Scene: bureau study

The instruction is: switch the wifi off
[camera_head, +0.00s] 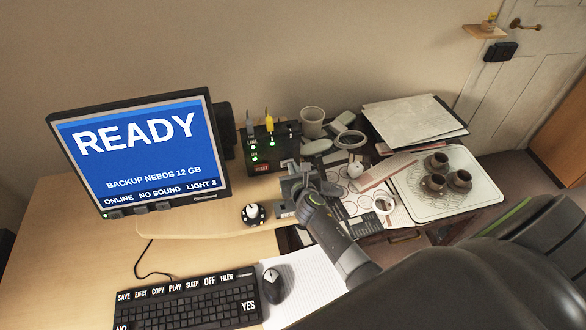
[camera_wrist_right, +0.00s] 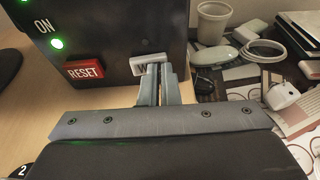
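The black router box (camera_head: 262,148) stands behind the desk's right part, with cables plugged in its top and green lights lit. In the right wrist view its front (camera_wrist_right: 110,25) shows a lit green light beside "ON", a red RESET button (camera_wrist_right: 85,71) and a pale button (camera_wrist_right: 139,66) with a "W" readable. The rest of that label is hidden by my fingers. My right gripper (camera_wrist_right: 160,72), also in the head view (camera_head: 291,168), is shut and empty, its tips right at the pale button. I cannot tell whether they touch it. My left gripper is out of view.
A monitor (camera_head: 135,150) reads "READY" and "ONLINE". A keyboard (camera_head: 185,302), a mouse (camera_head: 272,284) and a round knob (camera_head: 253,213) lie on the desk. Right of the box are a cup (camera_head: 312,121), papers (camera_head: 412,118) and a tray (camera_head: 478,200) with small brown cups.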

